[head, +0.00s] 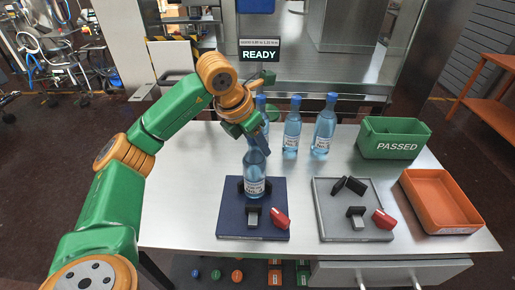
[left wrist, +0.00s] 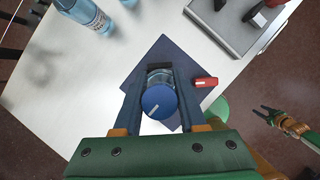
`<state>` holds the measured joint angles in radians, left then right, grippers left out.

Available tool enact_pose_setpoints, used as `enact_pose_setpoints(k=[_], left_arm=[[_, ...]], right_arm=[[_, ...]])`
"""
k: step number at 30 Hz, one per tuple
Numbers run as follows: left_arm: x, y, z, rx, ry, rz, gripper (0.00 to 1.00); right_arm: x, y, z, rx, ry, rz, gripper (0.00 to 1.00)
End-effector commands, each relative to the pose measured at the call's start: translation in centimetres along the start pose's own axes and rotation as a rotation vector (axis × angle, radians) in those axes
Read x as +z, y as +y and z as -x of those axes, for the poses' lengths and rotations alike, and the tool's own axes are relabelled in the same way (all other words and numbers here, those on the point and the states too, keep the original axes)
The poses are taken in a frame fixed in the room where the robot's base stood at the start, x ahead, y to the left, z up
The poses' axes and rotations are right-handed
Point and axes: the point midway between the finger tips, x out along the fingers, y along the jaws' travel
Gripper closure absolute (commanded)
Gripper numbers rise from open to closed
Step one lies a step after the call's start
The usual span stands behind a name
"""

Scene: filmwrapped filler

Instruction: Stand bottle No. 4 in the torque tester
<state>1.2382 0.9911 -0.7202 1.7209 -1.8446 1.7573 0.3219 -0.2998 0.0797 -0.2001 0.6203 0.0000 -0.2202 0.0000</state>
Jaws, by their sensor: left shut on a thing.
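My left gripper (head: 256,136) is shut on a clear blue bottle (head: 256,178) near its top. The bottle is upright at the black jaws of a navy fixture (head: 231,222) with a red lever (head: 280,218). I cannot tell whether its base touches the plate. In the left wrist view its blue cap (left wrist: 159,102) shows between the fingers. A grey fixture (head: 330,222) with black jaws and a red lever is empty to the right. The bottle's number and which fixture is the torque tester are not readable. My right gripper (left wrist: 268,114) looks open and empty in the left wrist view.
Several blue-capped bottles (head: 292,132) stand at the back of the table. A green PASSED bin (head: 394,149) and an orange tray (head: 440,226) are at the right. A sign (head: 258,54) reads READY. The table's left front is clear.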

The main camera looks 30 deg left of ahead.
Motion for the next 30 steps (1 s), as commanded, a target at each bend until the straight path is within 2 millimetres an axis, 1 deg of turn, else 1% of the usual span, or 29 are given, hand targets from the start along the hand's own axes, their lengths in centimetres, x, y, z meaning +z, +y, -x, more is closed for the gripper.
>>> enact_pose_setpoints(k=[3, 6, 13, 17, 18, 20, 21, 28, 30], left_arm=[[-0.7, 0.0, -1.4, 0.001, 0.002, 0.0, 1.0], [-1.0, 0.0, -2.0, 0.0, 0.0, -0.001, 1.0], [-1.0, 0.0, -2.1, 0.0, -0.001, -0.001, 1.0], [-1.2, 0.0, -2.5, 0.0, -0.001, -0.001, 1.0], [-1.2, 0.0, -2.4, 0.0, 0.0, -0.001, 0.52], [-1.2, 0.0, -2.4, 0.0, 0.0, -0.001, 0.35], [-1.2, 0.0, -2.4, 0.0, 0.0, -0.001, 0.3], [-1.2, 0.0, -2.4, 0.0, 0.0, -0.001, 0.3], [-1.0, 0.0, -2.0, 0.0, 0.0, -0.001, 0.3]], right_arm=[[0.0, 0.0, -0.1, 0.0, 0.0, 0.0, 0.5], [0.0, 0.0, -0.1, 0.0, 0.0, 0.0, 0.5], [0.0, 0.0, -0.1, 0.0, 0.0, 0.0, 0.5], [0.1, 0.0, -0.5, 0.0, 0.0, 0.0, 0.5], [0.1, 0.0, -0.4, 0.0, 0.0, 0.0, 0.5], [0.1, 0.0, -0.4, 0.0, 0.0, 0.0, 0.5], [0.1, 0.0, -0.4, 0.0, 0.0, 0.0, 0.5], [0.1, 0.0, -0.3, 0.0, -0.001, 0.0, 0.5], [0.0, 0.0, 0.0, 0.0, -0.001, 0.0, 0.5]])
